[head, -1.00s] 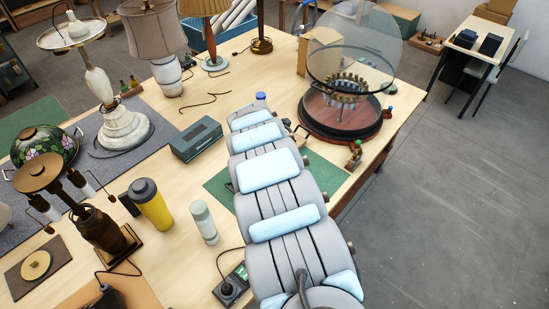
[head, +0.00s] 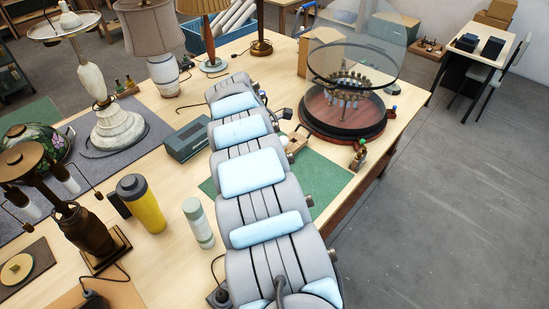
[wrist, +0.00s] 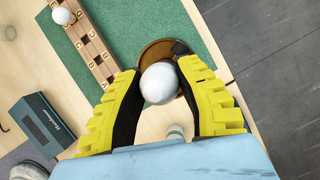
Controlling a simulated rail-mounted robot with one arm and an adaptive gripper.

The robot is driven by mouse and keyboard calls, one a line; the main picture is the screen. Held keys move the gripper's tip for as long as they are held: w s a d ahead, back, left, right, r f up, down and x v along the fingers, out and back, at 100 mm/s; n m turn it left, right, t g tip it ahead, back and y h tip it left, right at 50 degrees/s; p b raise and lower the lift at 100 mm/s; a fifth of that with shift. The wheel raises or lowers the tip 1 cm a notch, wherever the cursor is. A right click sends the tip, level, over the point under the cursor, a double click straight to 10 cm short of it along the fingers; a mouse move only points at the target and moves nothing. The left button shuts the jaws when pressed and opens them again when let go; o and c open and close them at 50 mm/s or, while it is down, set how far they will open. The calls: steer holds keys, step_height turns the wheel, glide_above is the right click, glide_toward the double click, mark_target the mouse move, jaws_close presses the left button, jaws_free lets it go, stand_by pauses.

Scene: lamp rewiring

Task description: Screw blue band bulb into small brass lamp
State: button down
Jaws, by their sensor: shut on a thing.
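My gripper (wrist: 160,68), with yellow-backed black fingers, is shut on a white round bulb (wrist: 159,84) in the wrist view. No blue band shows on the visible side of the bulb. A round brown, brass-like rim (wrist: 153,51) lies just behind the bulb, over the green mat's edge; I cannot tell whether the bulb touches it or whether it is the small brass lamp. In the head view my arm hides my gripper and the bulb.
A wooden rack (wrist: 92,47) with one white bulb (wrist: 62,15) lies on the green mat (wrist: 125,22). A grey box (wrist: 40,122) is at left. In the head view, a glass-covered round stand (head: 343,118) is right of my arm; a yellow tumbler (head: 141,203) and pale bottle (head: 198,224) are left.

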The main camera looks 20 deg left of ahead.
steer(key=shift+a+f+m+b, duration=0.1)
steer(key=shift+f+m+b, duration=0.45)
steer(key=shift+b, duration=0.35)
steer(key=shift+a+r+m, duration=0.1)
steer(key=shift+r+m, duration=0.15)
steer(key=shift+r, duration=0.1)
steer(key=shift+d+r+m+g+h+b, duration=0.1)
steer(key=shift+d+m+g+h+b, duration=0.1)
steer(key=shift+m+g+h+b, duration=0.25)
steer(key=shift+c, duration=1.3)
jaws_free()
steer(key=shift+r, duration=0.1)
